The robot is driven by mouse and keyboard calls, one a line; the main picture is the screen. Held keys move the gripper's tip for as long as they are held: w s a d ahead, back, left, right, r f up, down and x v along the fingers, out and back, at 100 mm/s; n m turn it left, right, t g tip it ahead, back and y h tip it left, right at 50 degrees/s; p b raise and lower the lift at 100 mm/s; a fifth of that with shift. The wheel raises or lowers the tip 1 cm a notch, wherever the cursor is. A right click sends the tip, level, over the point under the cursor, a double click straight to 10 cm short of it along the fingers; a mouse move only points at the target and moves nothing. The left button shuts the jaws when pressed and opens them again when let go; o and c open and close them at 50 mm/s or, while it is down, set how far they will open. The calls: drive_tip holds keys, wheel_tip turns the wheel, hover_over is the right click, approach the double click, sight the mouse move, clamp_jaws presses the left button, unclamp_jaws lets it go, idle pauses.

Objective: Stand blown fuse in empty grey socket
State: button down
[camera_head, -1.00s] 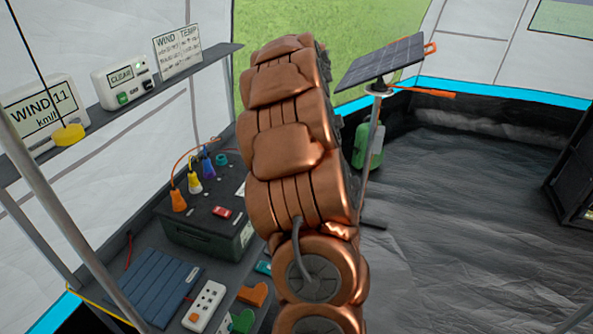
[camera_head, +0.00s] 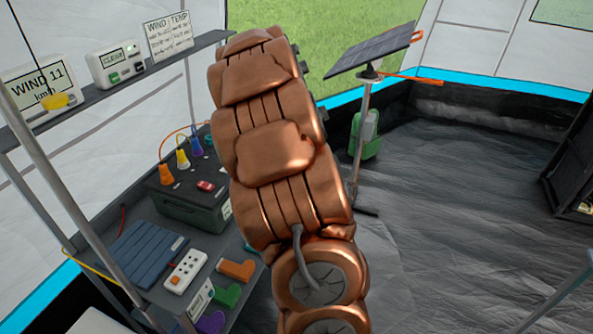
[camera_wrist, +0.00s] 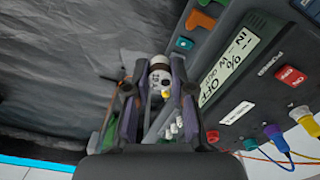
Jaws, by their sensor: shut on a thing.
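My gripper (camera_wrist: 155,88) shows in the wrist view with its two dark fingers closed around a small whitish cylinder with dark marks, which looks like the blown fuse (camera_wrist: 160,76). A small yellow spot shows at its side. The fuse is partly hidden by the fingers. In the head view my copper arm hides the gripper and the fuse. I cannot make out the empty grey socket in either view.
A dark power box (camera_head: 190,212) with coloured plugs and a red switch (camera_wrist: 290,75) stands on the shelf, right of my gripper in the wrist view. A white power strip (camera_head: 185,271), blue folded panel (camera_head: 143,255) and orange block (camera_head: 237,269) lie nearby. A solar panel (camera_head: 370,50) stands behind.

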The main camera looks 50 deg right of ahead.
drive_tip(key=w+a+f+n, duration=0.1)
drive_tip(key=w+a+n, duration=0.2)
drive_tip(key=a, duration=0.7)
drive_tip(key=w+a+f+n, duration=0.2)
drive_tip(key=w+a, duration=0.5)
drive_tip(key=a, duration=0.4)
drive_tip(key=w+a+f+n, duration=0.2)
drive_tip(key=w+a+n, duration=0.3)
drive_tip(key=a, duration=0.6)
drive_tip(key=shift+w+a+f, duration=0.2)
drive_tip(key=shift+w, duration=0.1)
drive_tip(key=shift+f, duration=0.1)
